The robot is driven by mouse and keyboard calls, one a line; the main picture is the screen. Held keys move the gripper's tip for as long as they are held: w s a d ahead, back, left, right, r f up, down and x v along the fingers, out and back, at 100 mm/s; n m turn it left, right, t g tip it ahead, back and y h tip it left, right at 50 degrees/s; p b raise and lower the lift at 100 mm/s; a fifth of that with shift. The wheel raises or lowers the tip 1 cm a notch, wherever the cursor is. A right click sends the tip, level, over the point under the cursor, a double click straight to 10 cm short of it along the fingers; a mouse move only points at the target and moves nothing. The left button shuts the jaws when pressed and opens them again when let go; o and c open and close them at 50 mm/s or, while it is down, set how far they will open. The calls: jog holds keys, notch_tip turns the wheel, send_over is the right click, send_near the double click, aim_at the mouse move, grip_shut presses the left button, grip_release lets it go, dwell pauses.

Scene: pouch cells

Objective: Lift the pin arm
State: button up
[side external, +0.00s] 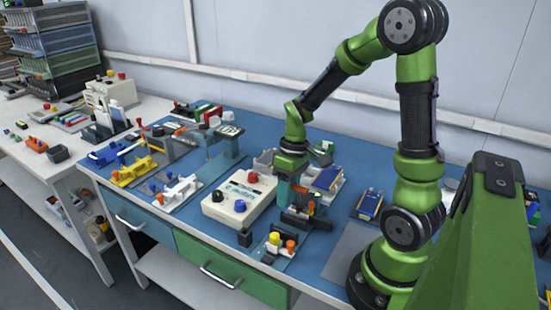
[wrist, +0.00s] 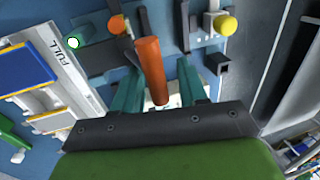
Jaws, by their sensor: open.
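An orange bar (wrist: 152,72), which looks like the pin arm, is mounted on a dark fixture (wrist: 108,58). In the wrist view my gripper (wrist: 158,88) has its two teal fingers apart, one on each side of the bar. I cannot tell whether either finger touches it. In the side view my gripper (side external: 287,192) is low over the dark fixture (side external: 306,219), right of the white control box. A bit of orange (side external: 300,188) shows beside the fingers there; the rest of the bar is hidden by my gripper and the fixture.
A white box with red and black knobs (side external: 240,200) stands close on the left. A small fixture with yellow and orange knobs (side external: 280,243) sits in front. Blue-topped packs (side external: 328,180) lie behind right. A grey mat (side external: 345,252) is bare.

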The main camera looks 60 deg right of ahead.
grip_shut()
